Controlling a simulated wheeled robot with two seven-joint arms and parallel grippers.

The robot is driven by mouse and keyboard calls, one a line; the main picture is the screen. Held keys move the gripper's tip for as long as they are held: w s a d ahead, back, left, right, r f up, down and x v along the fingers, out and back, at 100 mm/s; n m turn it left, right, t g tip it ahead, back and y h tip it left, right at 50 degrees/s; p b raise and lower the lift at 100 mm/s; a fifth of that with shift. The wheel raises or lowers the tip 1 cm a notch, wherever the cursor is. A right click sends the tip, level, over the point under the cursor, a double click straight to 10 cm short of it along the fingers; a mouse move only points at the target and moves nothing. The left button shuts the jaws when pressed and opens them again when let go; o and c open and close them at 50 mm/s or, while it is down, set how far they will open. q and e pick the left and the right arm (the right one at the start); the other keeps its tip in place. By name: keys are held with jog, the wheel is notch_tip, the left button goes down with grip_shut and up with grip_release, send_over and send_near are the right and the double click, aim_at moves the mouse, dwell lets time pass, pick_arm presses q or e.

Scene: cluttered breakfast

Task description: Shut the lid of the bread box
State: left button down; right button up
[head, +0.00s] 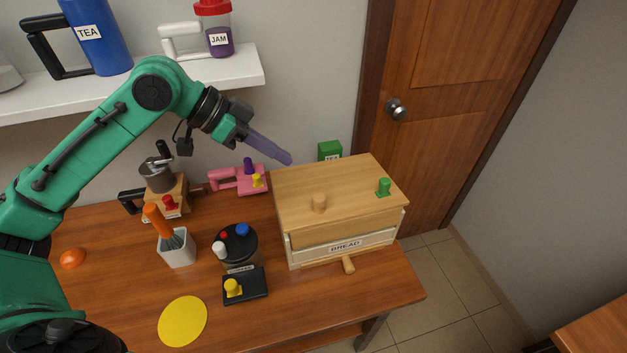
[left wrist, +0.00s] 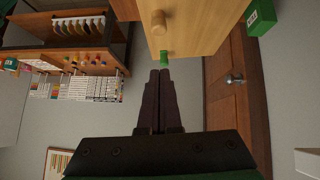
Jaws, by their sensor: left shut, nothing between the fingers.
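The bread box (head: 345,245) is a light wooden box at the right of the table, with a BREAD label and a wooden knob (head: 348,265) low on its front. Its lid (head: 345,180) lies flat across the top with a round knob (head: 319,203) on it; I see no clear gap under it. My left gripper (head: 289,159) is shut and empty, above the box's back left corner. In the left wrist view its fingertips (left wrist: 160,72) point towards the lid (left wrist: 195,25). My right gripper is out of view.
A dark jar (head: 239,245), a black block (head: 246,286), a white brush holder (head: 177,248), a grinder (head: 160,178) and a pink block (head: 240,181) crowd the table left of the box. A green tea box (head: 329,150) stands behind. A shelf (head: 200,80) hangs above.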

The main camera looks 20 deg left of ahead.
pick_arm(q)
jog(key=p+x, duration=0.1)
jog(key=x, duration=0.2)
jog(key=f+p+x, duration=0.1)
jog(key=x, duration=0.3)
jog(key=s+a+p+x, duration=0.1)
jog(key=x, duration=0.2)
jog(key=shift+d+f, duration=0.1)
jog(key=shift+f, duration=0.35)
jog(key=shift+s+f, duration=0.1)
jog(key=shift+f, duration=0.2)
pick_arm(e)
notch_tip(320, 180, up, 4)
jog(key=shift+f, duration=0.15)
pick_arm(q)
jog(key=shift+f, duration=0.1)
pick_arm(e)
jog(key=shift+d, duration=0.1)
